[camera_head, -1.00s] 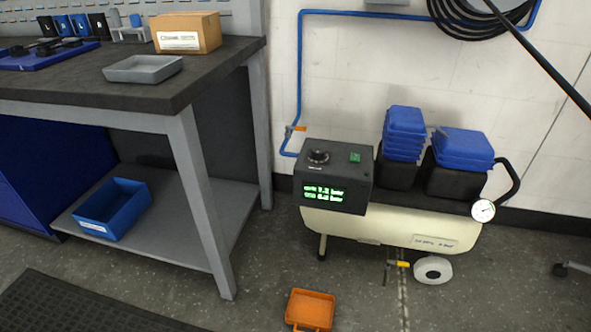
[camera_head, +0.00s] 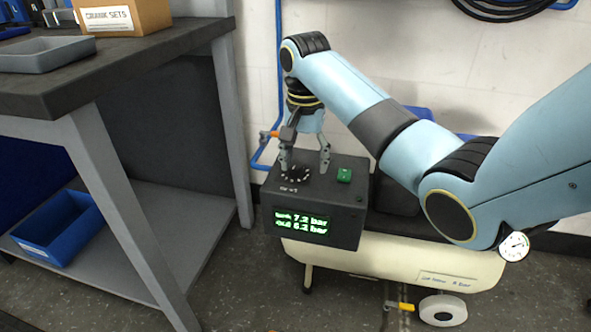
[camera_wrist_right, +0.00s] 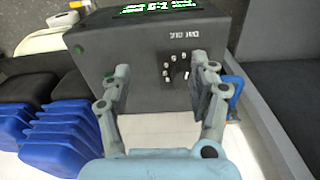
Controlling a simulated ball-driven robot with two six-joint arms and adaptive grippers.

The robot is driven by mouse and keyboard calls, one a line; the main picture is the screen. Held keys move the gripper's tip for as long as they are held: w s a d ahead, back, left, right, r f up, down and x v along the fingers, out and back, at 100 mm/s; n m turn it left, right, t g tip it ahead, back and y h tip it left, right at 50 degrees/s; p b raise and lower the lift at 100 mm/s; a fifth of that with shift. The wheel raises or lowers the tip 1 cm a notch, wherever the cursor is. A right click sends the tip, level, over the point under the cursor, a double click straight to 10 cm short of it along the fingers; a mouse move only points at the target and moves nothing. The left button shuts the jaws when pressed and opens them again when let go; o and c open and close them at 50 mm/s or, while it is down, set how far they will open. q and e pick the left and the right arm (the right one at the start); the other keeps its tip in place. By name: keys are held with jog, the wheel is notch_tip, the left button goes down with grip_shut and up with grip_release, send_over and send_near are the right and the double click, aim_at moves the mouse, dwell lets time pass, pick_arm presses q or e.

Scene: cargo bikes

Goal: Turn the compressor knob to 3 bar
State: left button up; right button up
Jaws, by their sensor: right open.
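The compressor's dark control box (camera_head: 345,208) has a black knob (camera_head: 297,174) with a ring of white marks on its top face. Its green display (camera_head: 302,222) seems to read 7.2 bar above 6.2 bar. My right gripper (camera_head: 304,167) is open, pointing down at the top face, with one finger close to the knob and the other towards the green button. In the right wrist view, the knob's marks (camera_wrist_right: 176,66) lie between the spread fingers, nearer the right-hand one. I cannot tell whether a finger touches the knob. My left gripper is not in view.
The green button (camera_head: 344,175) is right of the knob. A blue pipe with an orange valve handle (camera_head: 268,134) runs behind the box. A workbench (camera_head: 150,70) stands left.

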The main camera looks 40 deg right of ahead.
aim_at(296, 164)
jog(key=w+m, duration=0.1)
jog(key=w, duration=0.1)
jog(key=w+d+r+m+b, duration=0.1)
jog(key=w+r+m, duration=0.1)
jog(key=w, duration=0.1)
jog(key=shift+w+d+r+y+b, duration=0.15)
jog(key=shift+w+d+y+b, duration=0.15)
jog(key=shift+w+d, duration=0.1)
notch_tip(296, 164, down, 7)
jog(key=b, duration=0.3)
jog(key=shift+f, duration=0.3)
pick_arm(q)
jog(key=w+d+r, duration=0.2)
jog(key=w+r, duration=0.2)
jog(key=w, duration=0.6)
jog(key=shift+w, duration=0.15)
pick_arm(e)
jog(key=c, duration=1.1)
jog(key=shift+r, duration=0.1)
jog(key=shift+c, duration=0.2)
